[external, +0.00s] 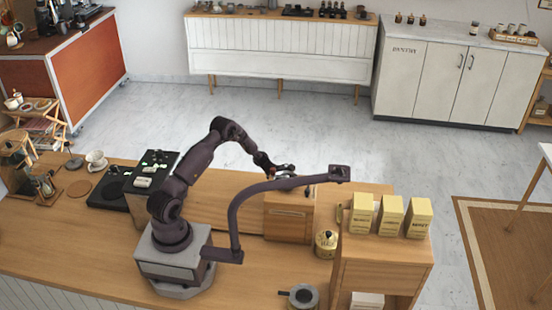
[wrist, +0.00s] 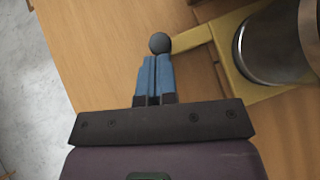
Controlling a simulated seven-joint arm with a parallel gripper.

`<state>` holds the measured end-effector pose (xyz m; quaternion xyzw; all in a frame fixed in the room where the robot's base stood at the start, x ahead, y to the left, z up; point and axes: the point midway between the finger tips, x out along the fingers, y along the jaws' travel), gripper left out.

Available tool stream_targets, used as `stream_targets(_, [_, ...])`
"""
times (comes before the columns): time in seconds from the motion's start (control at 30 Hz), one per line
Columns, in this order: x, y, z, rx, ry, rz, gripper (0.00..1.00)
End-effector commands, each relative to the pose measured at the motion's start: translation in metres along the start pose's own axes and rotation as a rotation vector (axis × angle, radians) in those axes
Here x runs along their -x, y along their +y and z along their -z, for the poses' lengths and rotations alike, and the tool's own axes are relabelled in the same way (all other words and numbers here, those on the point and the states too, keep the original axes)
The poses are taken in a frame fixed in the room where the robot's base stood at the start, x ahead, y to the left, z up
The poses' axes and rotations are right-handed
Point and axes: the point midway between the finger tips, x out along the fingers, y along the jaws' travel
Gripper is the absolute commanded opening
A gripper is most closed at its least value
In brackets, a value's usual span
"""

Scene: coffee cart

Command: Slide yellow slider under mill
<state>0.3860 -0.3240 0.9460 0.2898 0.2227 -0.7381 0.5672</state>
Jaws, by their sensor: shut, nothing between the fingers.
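In the wrist view the yellow slider (wrist: 228,66) is a flat yellow frame on a wooden surface, with a yellow arm reaching left to a dark round knob (wrist: 159,43). A steel cylinder (wrist: 275,45), likely part of the mill, stands at the frame, cut off by the picture's right side. My gripper (wrist: 156,62) has its blue fingers shut together, empty, with the tips right beside the knob; I cannot tell whether they touch it. In the external view my gripper (external: 282,171) is low over the wooden box (external: 289,225), and the slider is too small to make out.
Yellow boxes (external: 390,214) stand on a wooden shelf unit (external: 385,262) to the right. A yellow canister (external: 326,243) and a metal pot (external: 303,296) stand near it. A black scale-like device (external: 113,188) and a cup (external: 96,160) are at the left. Counter around the box's left is clear.

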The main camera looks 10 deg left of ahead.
Motion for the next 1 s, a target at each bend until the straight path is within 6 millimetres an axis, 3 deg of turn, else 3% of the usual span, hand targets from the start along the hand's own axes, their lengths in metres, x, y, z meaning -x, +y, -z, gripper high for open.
stream_targets(0.23, [-0.018, 0.003, -0.017, -0.001, -0.003, 0.002, 0.0])
stream_targets(0.6, [-0.017, 0.003, -0.014, 0.004, -0.004, 0.001, 0.0])
stream_targets(0.77, [0.0, 0.005, 0.002, 0.007, 0.002, -0.006, 0.0])
stream_targets(0.87, [0.019, 0.008, 0.019, 0.008, 0.01, -0.013, 0.0])
stream_targets(1.0, [0.056, 0.009, 0.019, 0.003, 0.011, -0.016, 0.0])
